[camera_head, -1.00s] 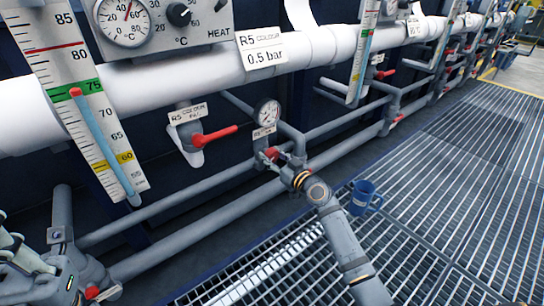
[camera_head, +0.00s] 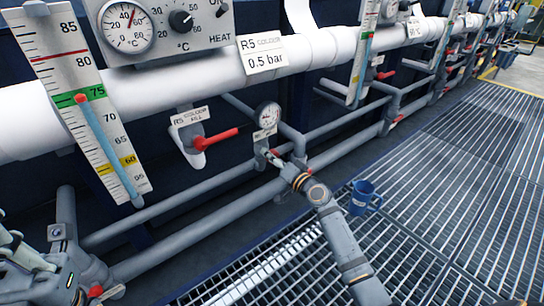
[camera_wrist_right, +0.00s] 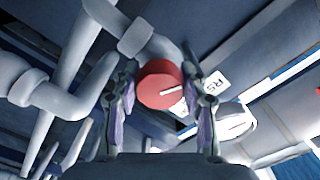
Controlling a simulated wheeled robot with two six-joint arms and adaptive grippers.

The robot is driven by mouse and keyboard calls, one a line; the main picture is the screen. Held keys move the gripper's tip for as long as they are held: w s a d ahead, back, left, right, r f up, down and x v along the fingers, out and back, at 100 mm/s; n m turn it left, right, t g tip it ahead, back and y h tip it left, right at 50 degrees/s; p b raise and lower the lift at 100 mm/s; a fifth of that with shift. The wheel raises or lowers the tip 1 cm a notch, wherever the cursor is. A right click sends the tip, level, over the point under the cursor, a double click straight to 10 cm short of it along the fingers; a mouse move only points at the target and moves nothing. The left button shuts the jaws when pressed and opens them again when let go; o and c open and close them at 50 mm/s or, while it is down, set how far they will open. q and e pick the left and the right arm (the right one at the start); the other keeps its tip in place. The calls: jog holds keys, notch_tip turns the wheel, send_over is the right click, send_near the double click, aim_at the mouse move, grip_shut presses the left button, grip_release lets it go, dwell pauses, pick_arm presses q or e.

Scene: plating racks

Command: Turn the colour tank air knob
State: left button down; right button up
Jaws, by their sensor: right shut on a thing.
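The colour tank air knob is red and round. In the right wrist view the red knob (camera_wrist_right: 160,86), with a white line on its face, sits between my two fingers. My right gripper (camera_wrist_right: 163,105) is shut on it. In the head view my right gripper (camera_head: 272,156) reaches the pipe fitting just below the small pressure gauge (camera_head: 267,115), and the knob is mostly hidden behind it. The gauge's needle is too small to read. A sign reading R5 COLOUR 0.5 bar (camera_head: 261,54) hangs on the white pipe. Part of my left arm's end (camera_head: 25,262) shows at the lower left.
A red lever valve (camera_head: 214,139) labelled R5 COLOUR FILL is left of the gauge. A blue mug (camera_head: 364,197) stands on the grating (camera_head: 450,190) right of my right arm. A thermometer scale (camera_head: 85,105) and heat panel (camera_head: 165,25) are at the upper left.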

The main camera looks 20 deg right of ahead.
jog(key=shift+m, duration=1)
jog(key=o, duration=1.2)
jog(key=shift+c, duration=0.2)
jog(key=v, duration=1.2)
